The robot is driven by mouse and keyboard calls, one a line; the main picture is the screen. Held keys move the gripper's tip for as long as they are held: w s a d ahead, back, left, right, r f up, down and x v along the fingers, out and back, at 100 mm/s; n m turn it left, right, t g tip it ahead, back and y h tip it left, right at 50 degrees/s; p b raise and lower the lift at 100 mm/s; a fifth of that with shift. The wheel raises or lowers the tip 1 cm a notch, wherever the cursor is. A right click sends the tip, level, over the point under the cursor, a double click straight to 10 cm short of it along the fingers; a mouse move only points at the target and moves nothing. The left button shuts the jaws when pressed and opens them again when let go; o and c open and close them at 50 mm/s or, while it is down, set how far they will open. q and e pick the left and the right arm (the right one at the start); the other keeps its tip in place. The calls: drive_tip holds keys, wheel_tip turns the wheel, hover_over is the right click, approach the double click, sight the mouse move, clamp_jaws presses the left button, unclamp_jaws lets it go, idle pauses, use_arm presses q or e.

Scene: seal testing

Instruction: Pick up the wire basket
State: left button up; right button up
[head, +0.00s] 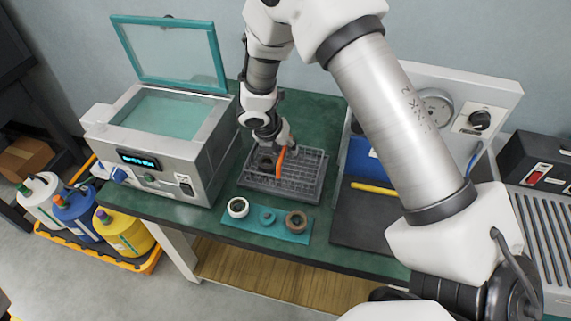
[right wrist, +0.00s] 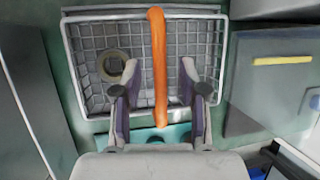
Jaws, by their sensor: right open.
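The grey wire basket (head: 300,182) with an orange handle (head: 281,157) sits on the green table, right of the lidded machine. In the right wrist view the basket (right wrist: 200,40) is below my gripper, and its orange handle (right wrist: 158,60) runs lengthwise between the fingers. A ring (right wrist: 112,66) lies inside the basket at the left. My right gripper (head: 272,148) is over the basket at the handle. In the right wrist view its fingers (right wrist: 162,95) are apart, one on each side of the handle, with visible gaps. My left gripper is not in view.
The machine (head: 165,150) with its glass lid raised stands left of the basket. A dark tray (head: 365,222) with a yellow bar and a gauge panel (head: 485,95) are at the right.

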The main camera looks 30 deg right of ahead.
drive_tip(key=shift+w+d+f, duration=0.1)
drive_tip(key=shift+d+f, duration=0.25)
drive_tip(key=shift+f, duration=0.15)
drive_tip(key=shift+a+r, duration=0.1)
drive_tip(key=shift+a, duration=0.05)
drive_tip(key=shift+a+r, duration=0.1)
drive_tip(key=shift+a, duration=0.05)
drive_tip(key=c, duration=0.4)
clamp_jaws()
wheel_tip(320, 180, up, 10)
drive_tip(key=shift+f+p, duration=0.1)
drive_tip(key=shift+p, duration=0.3)
